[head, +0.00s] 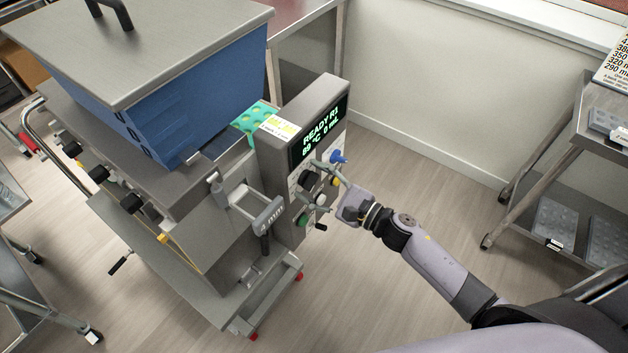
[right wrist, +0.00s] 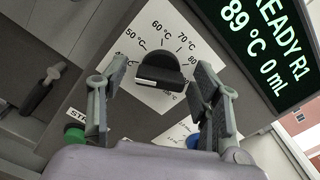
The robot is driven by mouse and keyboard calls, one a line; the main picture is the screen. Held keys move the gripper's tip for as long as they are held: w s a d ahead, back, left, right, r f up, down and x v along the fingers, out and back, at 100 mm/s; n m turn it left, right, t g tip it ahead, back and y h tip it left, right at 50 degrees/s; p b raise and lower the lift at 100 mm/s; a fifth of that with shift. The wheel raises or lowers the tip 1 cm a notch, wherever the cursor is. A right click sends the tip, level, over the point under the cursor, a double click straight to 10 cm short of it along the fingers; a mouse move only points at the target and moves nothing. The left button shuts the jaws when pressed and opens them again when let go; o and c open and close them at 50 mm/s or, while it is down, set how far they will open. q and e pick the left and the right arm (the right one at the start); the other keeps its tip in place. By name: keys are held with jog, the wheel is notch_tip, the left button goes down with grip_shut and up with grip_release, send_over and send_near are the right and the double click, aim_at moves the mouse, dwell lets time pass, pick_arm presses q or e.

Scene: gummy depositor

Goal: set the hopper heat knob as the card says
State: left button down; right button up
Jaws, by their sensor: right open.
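The heat knob (right wrist: 158,70) is a black bar knob on a white dial (right wrist: 150,37) marked in °C, with 40 to 100 readable around it. It also shows on the panel in the head view (head: 306,180). My right gripper (right wrist: 160,76) is open, with one finger on each side of the knob; contact is not clear. In the head view my right gripper (head: 312,186) reaches the panel from the right. The display (head: 320,132) reads READY R1, 89 °C, 0 mL. A yellow and white card (head: 279,127) lies by the display; its text is too small to read.
A blue hopper (head: 170,108) with a steel lid (head: 150,45) stands left of the panel. Blue (head: 338,157) and green (head: 302,220) controls sit close around my right gripper. A steel trolley (head: 590,125) with trays stands at right. The floor between is clear.

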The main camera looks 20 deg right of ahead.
jog(key=shift+c, duration=0.5)
jog(key=c, duration=1.1)
jog(key=shift+o, duration=0.2)
